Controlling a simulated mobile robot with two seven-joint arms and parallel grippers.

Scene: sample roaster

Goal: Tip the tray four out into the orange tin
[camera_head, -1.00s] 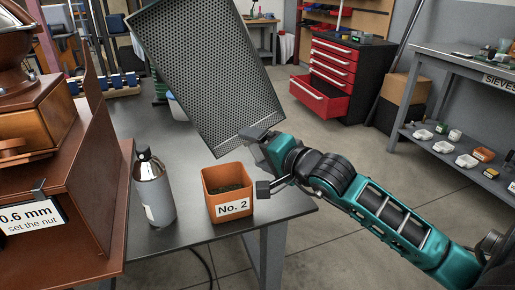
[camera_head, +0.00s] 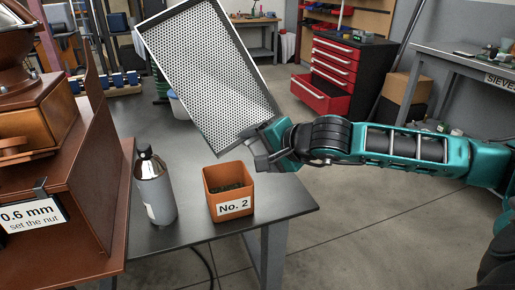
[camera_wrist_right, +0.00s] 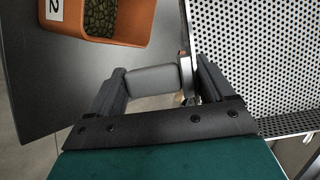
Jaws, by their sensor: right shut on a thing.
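My right gripper (camera_head: 262,152) is shut on the grey handle of a perforated metal tray (camera_head: 205,75). The tray is held steeply tilted above the table, its lower end near the tin. The visible part of its mesh looks bare, also in the right wrist view (camera_wrist_right: 265,50). The orange tin (camera_head: 211,208), labelled "No. 2", stands upright on the table just below the gripper, apart from the tray. Dark greenish pieces lie inside the tin; the right wrist view shows them in the tin (camera_wrist_right: 142,20) as beans. No number shows on the tray. My left gripper is out of view.
A grey bottle (camera_head: 155,188) with a black cap stands left of the tin on the dark table (camera_head: 270,195). A copper-brown machine (camera_head: 60,130) with a "0.6 mm" sign fills the left. A red drawer cabinet (camera_head: 340,70) and a shelf bench stand behind, right.

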